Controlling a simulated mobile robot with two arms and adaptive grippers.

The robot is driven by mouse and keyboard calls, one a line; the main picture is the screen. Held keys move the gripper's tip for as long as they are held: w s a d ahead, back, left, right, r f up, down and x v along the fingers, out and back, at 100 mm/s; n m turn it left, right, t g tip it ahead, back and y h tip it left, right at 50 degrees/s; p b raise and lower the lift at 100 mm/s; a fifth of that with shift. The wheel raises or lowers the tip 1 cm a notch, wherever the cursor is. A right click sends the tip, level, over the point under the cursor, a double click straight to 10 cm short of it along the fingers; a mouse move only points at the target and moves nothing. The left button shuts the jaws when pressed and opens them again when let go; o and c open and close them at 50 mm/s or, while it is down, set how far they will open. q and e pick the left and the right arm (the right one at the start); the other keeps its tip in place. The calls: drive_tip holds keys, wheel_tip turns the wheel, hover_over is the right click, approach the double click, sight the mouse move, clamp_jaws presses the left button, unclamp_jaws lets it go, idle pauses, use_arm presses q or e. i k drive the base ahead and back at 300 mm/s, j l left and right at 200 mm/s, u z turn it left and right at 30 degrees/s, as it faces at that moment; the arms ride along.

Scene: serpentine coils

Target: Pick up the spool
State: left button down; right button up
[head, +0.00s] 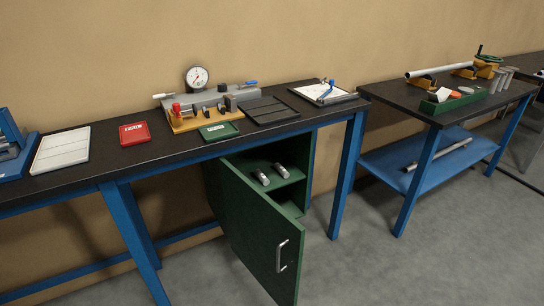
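I cannot tell for sure which thing is the spool. Two small silvery cylindrical parts, a left one (262,177) and a right one (281,170), lie on a shelf inside the green cabinet (309,170) under the bench. The cabinet door (262,232) stands open toward me, with a metal handle (281,256). On the bench, a test fixture (205,100) with a round gauge (197,77) and small red and dark parts stands against the wall. Neither of my grippers is in view.
The dark bench (170,148) has blue legs and carries a red tray (134,133), a green tray (219,131), a white tray (61,150) and a clipboard (323,92). A second table (400,96) at right holds pipes and a green box (453,101). The grey floor in front is clear.

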sight(278, 168)
drive_tip(key=i+l+u, duration=0.2)
drive_tip(key=l, duration=0.15)
drive_tip(key=i+l+u, duration=0.2)
drive_tip(key=l, duration=0.15)
drive_tip(key=i+l+u, duration=0.1)
drive_tip(key=l+u, duration=0.15)
drive_tip(key=l, duration=0.1)
